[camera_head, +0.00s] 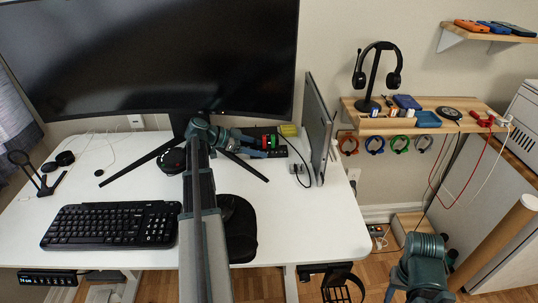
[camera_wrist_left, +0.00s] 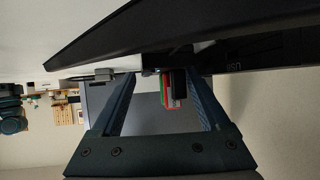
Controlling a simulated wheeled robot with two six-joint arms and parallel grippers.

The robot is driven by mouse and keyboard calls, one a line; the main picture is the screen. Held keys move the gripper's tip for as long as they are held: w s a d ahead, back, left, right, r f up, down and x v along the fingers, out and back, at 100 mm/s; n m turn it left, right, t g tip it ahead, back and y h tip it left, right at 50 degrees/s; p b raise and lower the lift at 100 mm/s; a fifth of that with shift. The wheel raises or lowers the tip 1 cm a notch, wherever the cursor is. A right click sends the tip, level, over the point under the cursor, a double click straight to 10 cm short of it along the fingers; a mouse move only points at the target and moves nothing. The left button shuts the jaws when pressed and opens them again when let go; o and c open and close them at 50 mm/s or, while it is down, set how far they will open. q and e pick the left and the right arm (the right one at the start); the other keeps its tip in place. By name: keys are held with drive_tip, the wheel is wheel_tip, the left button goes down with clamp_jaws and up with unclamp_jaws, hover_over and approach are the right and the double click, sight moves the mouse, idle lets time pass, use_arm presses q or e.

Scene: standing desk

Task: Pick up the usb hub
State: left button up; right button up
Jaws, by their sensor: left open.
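My left gripper (camera_head: 268,146) reaches over the back of the white desk, beside the monitor stand's right foot. Its jaws are open. In the left wrist view, the two blue-grey fingers (camera_wrist_left: 165,95) stand apart. Between them show a small black block and red and green pieces (camera_wrist_left: 171,88), which look like plugs or sticks. In the head view, the gripper partly hides the red and green pieces (camera_head: 274,141). Contact is not visible.
A large monitor (camera_head: 150,55) overhangs the desk (camera_head: 300,225). A keyboard (camera_head: 110,225) lies at the front left. A small grey box with a cable (camera_head: 298,169) and an upright thin panel (camera_head: 318,130) stand right of the gripper. A yellow item (camera_head: 288,130) is behind.

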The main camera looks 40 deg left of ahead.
sight(269, 152)
use_arm(q)
drive_tip(key=x, duration=0.2)
drive_tip(key=shift+w+d+f+b, duration=0.15)
drive_tip(key=shift+w+d+b, duration=0.05)
drive_tip(key=shift+b, duration=0.2)
drive_tip(key=shift+c, duration=0.3)
clamp_jaws()
